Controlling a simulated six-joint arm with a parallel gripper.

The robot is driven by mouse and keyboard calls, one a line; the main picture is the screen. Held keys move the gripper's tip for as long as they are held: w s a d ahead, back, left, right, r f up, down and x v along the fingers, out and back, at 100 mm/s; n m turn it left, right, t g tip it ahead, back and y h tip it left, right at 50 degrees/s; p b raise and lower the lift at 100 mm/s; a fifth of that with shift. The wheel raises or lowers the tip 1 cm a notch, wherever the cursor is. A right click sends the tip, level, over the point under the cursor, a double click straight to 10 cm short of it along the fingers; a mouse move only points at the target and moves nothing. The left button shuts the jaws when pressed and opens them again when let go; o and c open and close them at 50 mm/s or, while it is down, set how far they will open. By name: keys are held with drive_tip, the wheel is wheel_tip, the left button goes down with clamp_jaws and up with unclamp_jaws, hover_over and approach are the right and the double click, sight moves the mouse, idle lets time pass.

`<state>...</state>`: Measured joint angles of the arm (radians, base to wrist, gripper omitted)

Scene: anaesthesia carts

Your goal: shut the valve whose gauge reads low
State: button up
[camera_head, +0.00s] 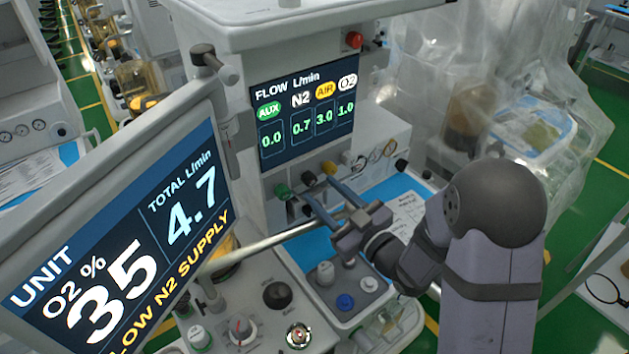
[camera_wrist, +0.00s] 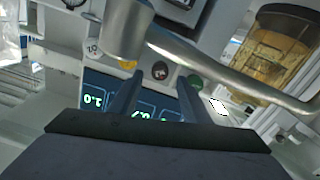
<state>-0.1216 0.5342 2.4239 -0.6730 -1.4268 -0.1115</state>
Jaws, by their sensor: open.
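The flow display (camera_head: 304,116) reads AUX 0.0, N2 0.7, AIR 3.0 and O2 1.0. The tilted screen (camera_head: 128,235) on the left shows O2 35 percent, total 4.7 and a low N2 supply message. Below the flow display are a green knob (camera_head: 282,191), a black knob (camera_head: 309,179) and a yellow knob (camera_head: 329,167). My gripper (camera_head: 319,189) is open in front of the black knob. In the wrist view, the black knob (camera_wrist: 160,71) lies between and just beyond the fingertips (camera_wrist: 158,84), with the green knob (camera_wrist: 196,82) and yellow knob (camera_wrist: 127,64) either side. Contact cannot be told.
A metal bar (camera_head: 262,244) runs close under my gripper and crosses the wrist view (camera_wrist: 230,78). A red knob (camera_head: 354,40) is above the display. Plastic-draped equipment (camera_head: 480,80) stands to the right.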

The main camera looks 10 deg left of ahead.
sight(312, 182)
drive_tip(key=shift+p+x, duration=0.55)
drive_tip(key=shift+x, duration=1.55)
drive_tip(key=c, duration=1)
drive_tip(key=shift+c, duration=0.2)
